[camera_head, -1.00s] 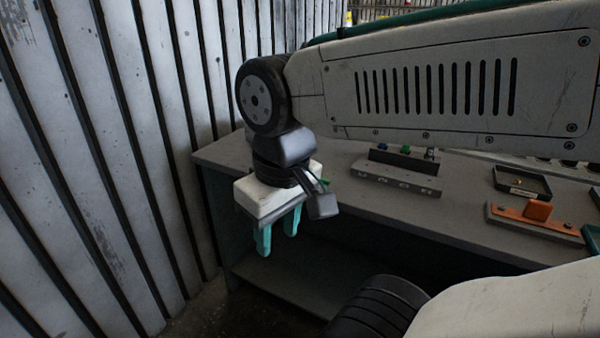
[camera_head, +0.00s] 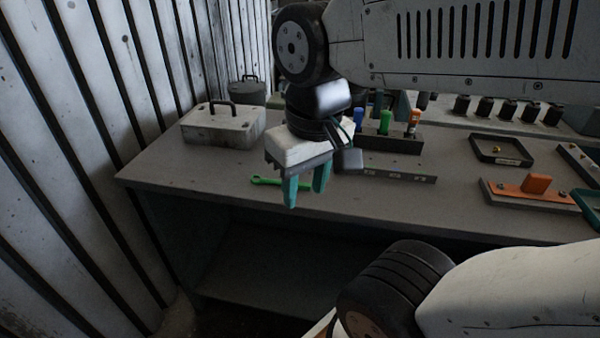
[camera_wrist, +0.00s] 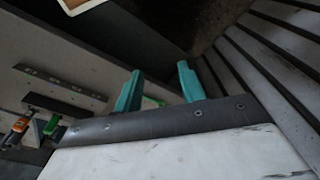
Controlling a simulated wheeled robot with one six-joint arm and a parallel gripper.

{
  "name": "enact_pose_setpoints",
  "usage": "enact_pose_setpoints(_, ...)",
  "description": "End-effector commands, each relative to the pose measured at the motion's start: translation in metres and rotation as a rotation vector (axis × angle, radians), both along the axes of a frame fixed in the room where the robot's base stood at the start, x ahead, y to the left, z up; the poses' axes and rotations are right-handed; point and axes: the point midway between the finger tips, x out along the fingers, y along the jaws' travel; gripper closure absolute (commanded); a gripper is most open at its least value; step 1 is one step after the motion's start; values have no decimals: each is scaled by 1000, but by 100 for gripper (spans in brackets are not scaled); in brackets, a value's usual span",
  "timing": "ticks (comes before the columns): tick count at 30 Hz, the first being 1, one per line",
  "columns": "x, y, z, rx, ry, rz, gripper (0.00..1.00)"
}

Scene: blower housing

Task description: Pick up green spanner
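The green spanner (camera_head: 266,181) lies flat on the grey workbench, near its front edge at the left. Its open-looking end points left, and its right part is hidden behind my gripper's fingers. My gripper (camera_head: 306,190) points down with its two teal fingers apart and nothing between them. It appears in front of and above the spanner; the exact gap is unclear. In the wrist view my gripper (camera_wrist: 160,72) is also open, and a small bright green piece (camera_wrist: 152,101), likely the spanner, shows beside the left finger.
The workbench (camera_head: 190,180) has a grey toolbox (camera_head: 222,128) at the back left. A dark holder (camera_head: 395,143) with coloured-handled tools stands behind my gripper, with a marked metal strip (camera_head: 400,176) before it. An orange-topped block (camera_head: 535,192) and a black tray (camera_head: 500,150) are at the right.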

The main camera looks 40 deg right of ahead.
Motion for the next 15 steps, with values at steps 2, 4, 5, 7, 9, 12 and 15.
enact_pose_setpoints(2, 14, -4, -1, 12, 14, -136, 60)
enact_pose_setpoints(4, 32, -11, -4, 29, 23, -324, 60)
enact_pose_setpoints(5, 41, -16, -5, 37, 27, -423, 60)
enact_pose_setpoints(7, 64, -27, -11, 56, 38, -671, 60)
enact_pose_setpoints(9, 88, -40, -20, 73, 47, -935, 60)
enact_pose_setpoints(12, 121, -62, -36, 95, 54, -1309, 60)
enact_pose_setpoints(15, 149, -83, -56, 112, 58, -1657, 60)
